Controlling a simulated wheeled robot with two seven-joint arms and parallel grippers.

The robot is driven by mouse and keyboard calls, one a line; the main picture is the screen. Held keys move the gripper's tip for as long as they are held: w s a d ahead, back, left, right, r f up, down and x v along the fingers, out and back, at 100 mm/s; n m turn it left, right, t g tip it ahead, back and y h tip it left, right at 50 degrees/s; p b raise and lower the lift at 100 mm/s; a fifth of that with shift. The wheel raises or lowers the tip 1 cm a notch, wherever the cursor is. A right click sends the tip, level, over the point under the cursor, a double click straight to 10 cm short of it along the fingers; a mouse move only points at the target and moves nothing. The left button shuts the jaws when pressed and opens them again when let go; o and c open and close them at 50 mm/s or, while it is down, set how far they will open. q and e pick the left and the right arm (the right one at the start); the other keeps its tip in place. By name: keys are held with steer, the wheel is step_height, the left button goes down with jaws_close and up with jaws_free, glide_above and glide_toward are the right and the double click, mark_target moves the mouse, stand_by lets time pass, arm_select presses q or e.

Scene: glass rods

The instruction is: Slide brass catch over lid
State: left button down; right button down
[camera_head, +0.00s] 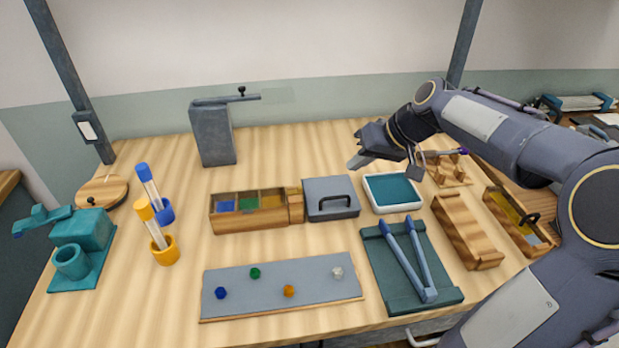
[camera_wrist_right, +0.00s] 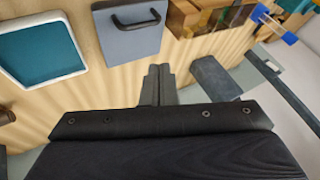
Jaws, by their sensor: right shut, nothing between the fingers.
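A grey lid (camera_head: 322,188) with a dark handle lies flat at the right end of a wooden compartment box (camera_head: 250,222); it also shows in the right wrist view (camera_wrist_right: 120,40). A small wooden block (camera_head: 296,208) stands between the open compartments and the lid. I cannot clearly make out a brass catch; a small yellowish strip (camera_head: 293,190) shows on top of that block. My right gripper (camera_head: 356,164) is shut and empty, raised above the table behind the lid and the teal tray. Its fingers (camera_wrist_right: 159,72) point toward the lid's side in the wrist view. My left gripper is not in view.
A white-rimmed teal tray (camera_head: 368,188) is right of the lid. A green mat (camera_head: 387,276) with blue tongs (camera_head: 412,262) and a grey board (camera_head: 240,304) with coloured beads lie in front. A grey stand (camera_head: 213,138) is behind. Bare table lies behind the lid.

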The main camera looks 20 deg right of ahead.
mark_target(300, 188)
steer(key=shift+f, duration=0.1)
steer(key=x, duration=1)
steer(key=shift+a+f, duration=0.1)
steer(key=a, duration=0.1)
steer(key=a+p, duration=0.1)
steer(key=shift+w+a+r, duration=0.25)
steer(key=shift+w+r, duration=0.05)
steer(key=shift+w+a+f, duration=0.1)
steer(key=shift+w+a, duration=0.05)
steer(key=shift+a, duration=0.45)
steer(key=shift+w+a, duration=0.25)
steer(key=shift+a, duration=0.8)
